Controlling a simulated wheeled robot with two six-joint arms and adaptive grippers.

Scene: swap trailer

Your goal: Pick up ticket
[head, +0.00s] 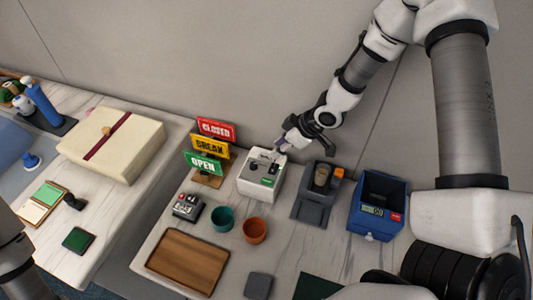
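A white machine (262,176) with a green label and dark details on top stands on the right-hand table; it looks like a ticket dispenser. I cannot make out a separate ticket on it. My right gripper (282,146) reaches down from the upper right to the machine's back top edge. A small purplish patch shows at its fingertips, too small to tell what it is. Whether the fingers are open or shut is unclear. Part of my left arm shows at the lower left edge, but its gripper is out of view.
Closed, break and open signs (208,147) stand left of the machine. A grey device (315,204) and a blue box (378,205) stand to its right. Green (222,219) and orange (254,230) cups and a wooden tray (188,261) lie in front. A gap separates the two tables.

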